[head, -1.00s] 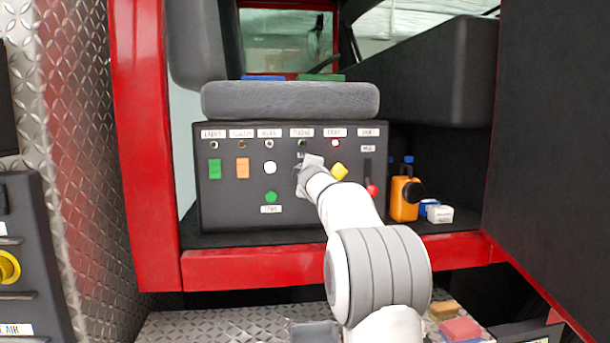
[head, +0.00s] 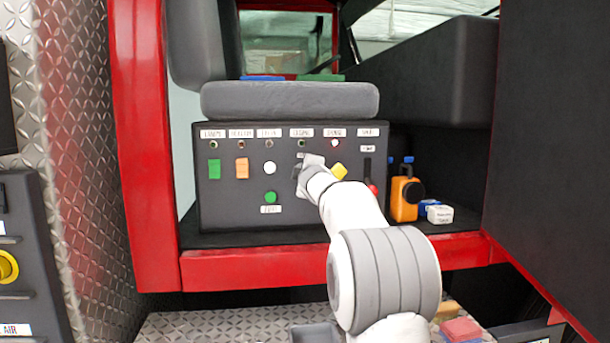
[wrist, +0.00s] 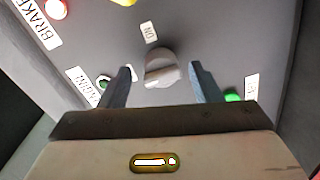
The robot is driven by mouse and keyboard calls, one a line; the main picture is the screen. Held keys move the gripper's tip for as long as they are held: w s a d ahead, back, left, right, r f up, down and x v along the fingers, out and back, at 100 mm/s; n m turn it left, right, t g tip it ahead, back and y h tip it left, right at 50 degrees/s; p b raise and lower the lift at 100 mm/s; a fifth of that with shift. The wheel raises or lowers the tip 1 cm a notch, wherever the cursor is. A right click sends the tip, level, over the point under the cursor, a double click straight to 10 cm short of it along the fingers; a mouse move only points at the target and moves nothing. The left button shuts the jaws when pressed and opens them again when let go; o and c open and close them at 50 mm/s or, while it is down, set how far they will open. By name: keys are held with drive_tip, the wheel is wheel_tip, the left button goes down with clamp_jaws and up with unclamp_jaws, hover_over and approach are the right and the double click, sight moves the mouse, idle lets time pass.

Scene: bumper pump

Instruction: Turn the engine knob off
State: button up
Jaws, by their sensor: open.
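The engine knob is a pale grey-white round dial with a raised ridge (wrist: 162,70), in the middle of the wrist view. An "ON" label (wrist: 149,31) lies just above it there, and a partly readable engine label (wrist: 83,87) is to the left. My gripper (wrist: 160,69) is open, one finger on each side of the knob, with gaps visible between fingers and knob. In the head view my gripper (head: 301,172) is at the dark control panel (head: 235,207) and hides the knob. The knob's pointing direction is hard to read.
A yellow knob (head: 339,172) and a red-tipped lever (head: 372,188) are right of my gripper. A white button (head: 270,168) and green button (head: 270,197) are left. A seat cushion (head: 290,100) overhangs the panel. An orange container (head: 404,198) stands right.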

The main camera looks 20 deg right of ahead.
drive_tip(key=b+v, duration=0.1)
drive_tip(key=v, duration=0.5)
drive_tip(key=shift+s+b, duration=0.2)
drive_tip(key=shift+b, duration=0.1)
drive_tip(key=shift+r, duration=0.1)
